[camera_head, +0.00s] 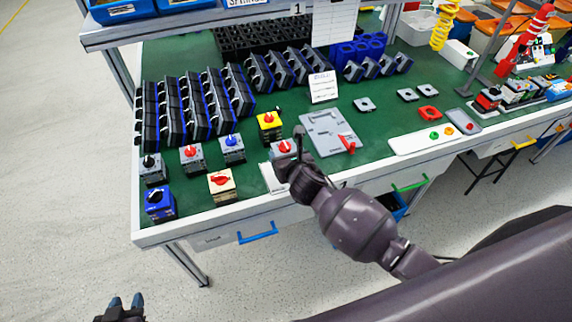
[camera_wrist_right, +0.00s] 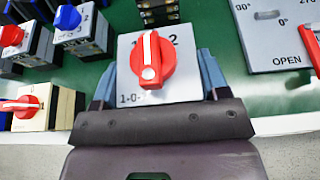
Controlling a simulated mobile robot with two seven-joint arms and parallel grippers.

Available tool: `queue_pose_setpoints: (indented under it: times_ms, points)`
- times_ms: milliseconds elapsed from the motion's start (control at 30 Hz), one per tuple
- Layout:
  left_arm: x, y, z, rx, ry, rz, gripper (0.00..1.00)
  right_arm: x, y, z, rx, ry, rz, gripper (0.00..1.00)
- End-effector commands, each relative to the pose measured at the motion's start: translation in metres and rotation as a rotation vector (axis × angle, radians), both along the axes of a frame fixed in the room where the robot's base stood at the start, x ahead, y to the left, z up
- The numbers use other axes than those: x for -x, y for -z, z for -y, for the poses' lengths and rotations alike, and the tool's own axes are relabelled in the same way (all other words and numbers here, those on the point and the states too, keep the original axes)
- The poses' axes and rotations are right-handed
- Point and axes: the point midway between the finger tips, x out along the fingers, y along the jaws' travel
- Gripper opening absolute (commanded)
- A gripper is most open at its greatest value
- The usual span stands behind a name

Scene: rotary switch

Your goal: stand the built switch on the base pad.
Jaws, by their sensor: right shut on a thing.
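The built switch (camera_head: 283,149) has a light grey face with a red knob. In the right wrist view the switch (camera_wrist_right: 185,88) sits between the blue-grey fingers of my right gripper (camera_wrist_right: 158,80), which is shut on its sides. The knob's white line points up the picture. In the head view my right gripper (camera_head: 288,160) hides part of the switch. A pale flat pad (camera_head: 268,178), perhaps the base pad, lies just in front of the switch, partly covered by the gripper. I cannot tell whether they touch. My left gripper (camera_head: 126,302) is open and empty at the lower left, away from the table.
A cream switch (camera_head: 222,186) is close by. A grey plate with a red handle (camera_head: 347,144) lies to the right. Black-and-blue racks fill the back left.

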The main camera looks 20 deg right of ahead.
Motion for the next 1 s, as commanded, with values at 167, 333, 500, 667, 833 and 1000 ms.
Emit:
queue_pose_setpoints:
  times_ms: [167, 333, 500, 667, 833, 1000]
  points:
    - [0.002, 0.011, 0.0, 0.0, -0.001, -0.007, 0.38, 0.001, 0.028, -0.001, -0.002, 0.002, -0.004, 0.42]
    - [0.006, 0.017, -0.001, 0.0, -0.003, -0.015, 0.38, 0.001, 0.038, 0.0, -0.001, 0.0, -0.001, 0.42]
    - [0.007, 0.016, -0.001, 0.0, -0.003, -0.018, 0.38, 0.0, 0.036, 0.0, 0.0, -0.001, 0.0, 0.42]
    - [0.007, 0.018, -0.001, 0.0, -0.003, -0.018, 0.38, 0.0, 0.04, 0.0, 0.001, -0.001, -0.001, 0.42]
    - [0.006, 0.017, -0.001, -0.001, -0.002, -0.017, 0.38, 0.001, 0.04, 0.0, 0.0, 0.0, -0.002, 0.92]
    - [0.005, 0.016, -0.001, -0.001, -0.001, -0.015, 0.38, 0.001, 0.04, 0.0, 0.0, 0.0, -0.002, 0.93]
